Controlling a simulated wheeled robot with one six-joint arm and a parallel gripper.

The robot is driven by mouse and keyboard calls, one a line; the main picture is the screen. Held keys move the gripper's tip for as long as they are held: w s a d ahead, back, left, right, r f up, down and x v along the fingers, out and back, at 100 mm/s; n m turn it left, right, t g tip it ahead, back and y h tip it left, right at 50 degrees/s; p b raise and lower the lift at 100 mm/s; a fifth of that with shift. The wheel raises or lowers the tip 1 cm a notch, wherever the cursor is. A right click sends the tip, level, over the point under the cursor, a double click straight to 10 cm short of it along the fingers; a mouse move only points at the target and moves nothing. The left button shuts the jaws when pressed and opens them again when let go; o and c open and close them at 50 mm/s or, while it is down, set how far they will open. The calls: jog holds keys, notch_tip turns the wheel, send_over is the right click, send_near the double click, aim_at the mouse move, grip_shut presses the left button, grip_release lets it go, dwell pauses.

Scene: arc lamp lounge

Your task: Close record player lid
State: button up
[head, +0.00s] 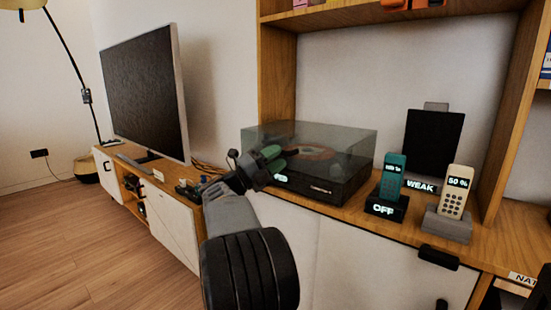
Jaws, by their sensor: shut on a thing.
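The record player (320,186) has a dark base and stands on the wooden cabinet, below the shelf. Its clear grey lid (340,143) lies down over the base and looks level, though a small gap at the front left would be hidden by my gripper. A brownish disc (308,148) shows through the lid. My gripper (274,161), with greenish fingers, is at the front left of the player, shut on the lid at its front edge. The exact contact is small and partly hidden by the gripper.
A teal handset (391,177) in a dock, a beige handset (454,193) in a grey dock and a black panel (432,143) stand right of the player. A television (146,93) stands on the low cabinet at left. Wooden floor (75,235) is open at lower left.

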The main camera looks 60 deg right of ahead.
jog(key=p+v, duration=0.2)
jog(key=v, duration=1.1)
jog(key=shift+a+f, duration=0.2)
jog(key=shift+a, duration=0.1)
jog(key=shift+w, duration=0.1)
jog(key=w+a+r+n+t+y+p, duration=0.1)
jog(key=w+a+r+n+t+p, duration=0.2)
jog(key=w+r+n+t+p, duration=0.5)
jog(key=w+a+r+n+t+p, duration=0.2)
jog(key=r+n+t+p, duration=0.45)
jog(key=t, duration=0.75)
jog(key=w+a+r+n+t+y+p, duration=0.3)
jog(key=a+n+t+y+p, duration=0.2)
jog(key=a+n+y, duration=0.55)
jog(key=s+a+n+g+y+p, duration=0.3)
jog(key=s+a+n+y+p, duration=0.1)
jog(key=a+n+y+p, duration=0.6)
jog(key=s+a+n+g+h+p, duration=0.1)
jog(key=s+n+g+p, duration=0.7)
jog(key=s, duration=0.8)
jog(key=shift+s+a+f+n+g, duration=0.3)
jog(key=shift+a+g, duration=0.25)
jog(key=shift+g, duration=0.05)
